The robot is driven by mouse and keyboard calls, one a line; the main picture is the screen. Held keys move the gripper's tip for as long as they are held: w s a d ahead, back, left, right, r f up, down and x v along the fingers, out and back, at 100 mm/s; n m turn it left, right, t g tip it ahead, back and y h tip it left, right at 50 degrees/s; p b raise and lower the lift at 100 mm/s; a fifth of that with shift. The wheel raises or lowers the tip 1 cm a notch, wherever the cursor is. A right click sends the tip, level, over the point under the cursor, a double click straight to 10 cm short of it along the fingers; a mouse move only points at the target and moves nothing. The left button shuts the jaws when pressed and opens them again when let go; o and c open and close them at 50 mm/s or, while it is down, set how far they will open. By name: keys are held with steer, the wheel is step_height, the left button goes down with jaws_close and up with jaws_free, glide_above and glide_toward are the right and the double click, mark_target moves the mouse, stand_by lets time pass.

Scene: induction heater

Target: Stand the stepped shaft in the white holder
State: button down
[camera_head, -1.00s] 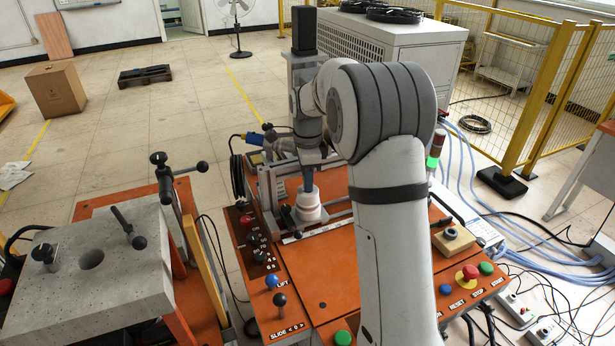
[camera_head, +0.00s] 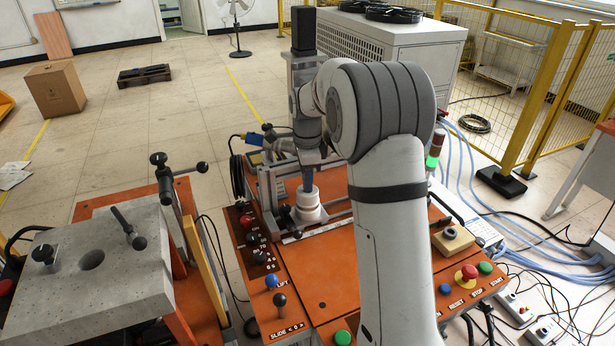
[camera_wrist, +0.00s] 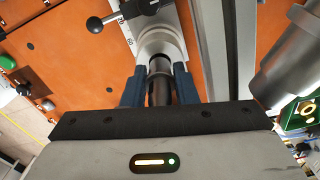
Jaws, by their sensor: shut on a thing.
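The white holder (camera_head: 308,210) is a stepped round piece standing on the orange machine top, and it also shows beyond my fingers in the wrist view (camera_wrist: 164,28). My gripper (camera_head: 307,187) points down directly above it. In the wrist view its blue fingers (camera_wrist: 159,78) are shut on the dark grey stepped shaft (camera_wrist: 159,90). The shaft is in line with the holder, and its far end meets the holder's opening in that view. How deep it sits is hidden. In the head view the fingers hide the shaft.
A black-knobbed lever (camera_wrist: 98,23) lies close beside the holder. Metal rails and a grey cylinder (camera_wrist: 290,65) flank it. The orange panel (camera_head: 335,290) carries knobs and buttons. A concrete-topped stand (camera_head: 95,270) is at left, and a wooden block (camera_head: 453,240) at right.

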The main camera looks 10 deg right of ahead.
steer(key=shift+f+b, duration=0.45)
steer(key=shift+f, duration=0.25)
steer(key=c, duration=1.1)
jaws_free()
step_height(320, 180, up, 7)
steer(key=shift+r+b, duration=0.15)
steer(key=shift+b, duration=0.25)
steer(key=shift+r, duration=0.2)
